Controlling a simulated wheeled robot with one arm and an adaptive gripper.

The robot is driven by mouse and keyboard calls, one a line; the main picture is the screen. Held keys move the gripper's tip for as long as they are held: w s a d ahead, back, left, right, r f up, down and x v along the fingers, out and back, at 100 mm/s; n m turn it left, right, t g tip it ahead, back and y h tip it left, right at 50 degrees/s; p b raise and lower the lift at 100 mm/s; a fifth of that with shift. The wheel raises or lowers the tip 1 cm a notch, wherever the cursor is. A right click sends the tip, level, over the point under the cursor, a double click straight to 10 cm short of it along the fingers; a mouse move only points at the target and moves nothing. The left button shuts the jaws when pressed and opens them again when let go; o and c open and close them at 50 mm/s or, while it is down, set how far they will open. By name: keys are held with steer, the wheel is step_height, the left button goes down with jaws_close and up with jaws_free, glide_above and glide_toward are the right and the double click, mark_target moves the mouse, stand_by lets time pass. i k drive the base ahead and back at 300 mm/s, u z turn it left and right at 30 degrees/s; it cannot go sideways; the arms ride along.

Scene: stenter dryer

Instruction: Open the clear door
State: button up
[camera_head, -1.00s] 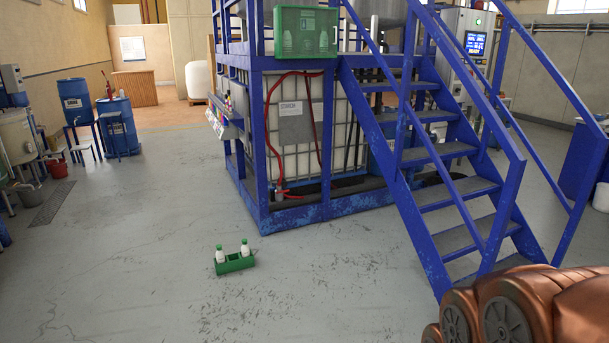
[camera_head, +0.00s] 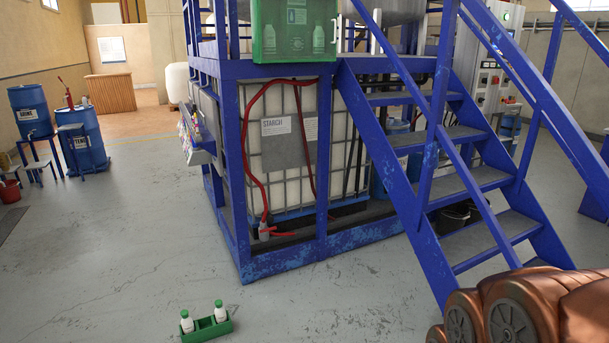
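A green-tinted, see-through cabinet door (camera_head: 294,34) shows at the top of the view, on the blue frame above the white tank. White bottles show through it. A pale vertical handle is at its right edge. The door looks shut, and its top is cut off by the picture's edge. A copper-coloured part of my arm (camera_head: 535,308) fills the lower right corner. My gripper's fingers are not in view.
A green carrier (camera_head: 209,328) with two white bottles stands on the floor ahead. Blue stairs (camera_head: 470,190) rise on the right, close to my arm. The blue frame (camera_head: 285,262) surrounds the white starch tank (camera_head: 285,150). The floor at left is open, with blue drums (camera_head: 80,140) farther back.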

mark_target(259, 1)
steer(key=u, duration=0.1)
steer(key=i, duration=1.85)
steer(key=u, duration=0.1)
